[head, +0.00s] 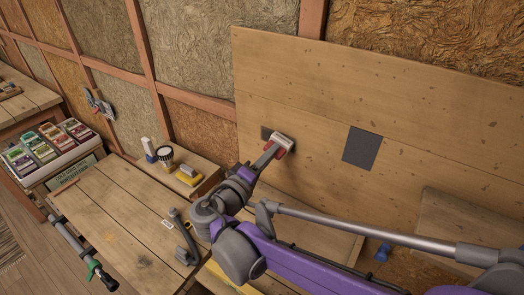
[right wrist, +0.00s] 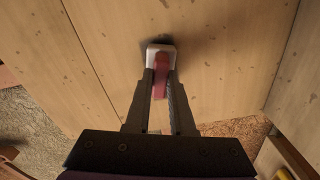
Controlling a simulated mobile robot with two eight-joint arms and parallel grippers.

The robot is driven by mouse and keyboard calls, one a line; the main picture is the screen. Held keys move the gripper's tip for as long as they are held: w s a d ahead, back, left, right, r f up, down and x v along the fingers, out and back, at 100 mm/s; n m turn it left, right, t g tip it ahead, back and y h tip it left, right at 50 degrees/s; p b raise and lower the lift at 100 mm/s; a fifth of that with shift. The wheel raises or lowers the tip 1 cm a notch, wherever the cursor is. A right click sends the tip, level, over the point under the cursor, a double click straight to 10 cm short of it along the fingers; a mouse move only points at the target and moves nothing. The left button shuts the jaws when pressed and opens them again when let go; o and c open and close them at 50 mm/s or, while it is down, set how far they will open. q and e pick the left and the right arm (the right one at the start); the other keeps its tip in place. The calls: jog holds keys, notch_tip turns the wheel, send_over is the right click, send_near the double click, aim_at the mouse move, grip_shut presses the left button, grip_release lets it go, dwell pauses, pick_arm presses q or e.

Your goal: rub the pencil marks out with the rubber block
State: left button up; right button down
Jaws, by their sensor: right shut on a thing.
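My right gripper (head: 273,151) is shut on the rubber block (head: 284,141), a white block with a red grip, in front of the upright plywood board (head: 300,85). In the right wrist view the gripper (right wrist: 161,85) has its fingers on either side of the red grip, and the block (right wrist: 153,54) faces the board. It is at or very near the surface; I cannot tell if it touches. A dark grey patch (head: 266,132) shows just left of the block, partly hidden. A larger dark square (head: 362,148) is clear to the right. My left gripper is out of view.
A wooden bench (head: 110,215) stands below left, with a grey tool (head: 183,238) on it. A small shelf (head: 205,165) holds a brush, a white bottle and a yellow sponge (head: 189,178). A crate of colourful packets (head: 72,158) stands far left. The upper board is free.

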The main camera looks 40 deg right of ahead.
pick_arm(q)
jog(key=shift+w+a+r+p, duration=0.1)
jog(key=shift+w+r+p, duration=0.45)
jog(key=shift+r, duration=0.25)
pick_arm(e)
jog(key=s, duration=0.1)
jog(key=s+d, duration=0.1)
jog(key=s, duration=0.1)
jog(key=shift+s+d+r, duration=0.1)
jog(key=shift+s+d, duration=0.2)
jog(key=shift+s, duration=0.05)
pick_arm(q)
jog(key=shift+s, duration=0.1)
pick_arm(e)
jog(key=shift+w+a, duration=0.3)
jog(key=shift+w, duration=0.25)
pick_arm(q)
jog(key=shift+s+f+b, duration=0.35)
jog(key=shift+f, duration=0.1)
pick_arm(e)
jog(key=w+a, duration=0.2)
jog(key=w, duration=0.4)
jog(key=shift+a, duration=0.15)
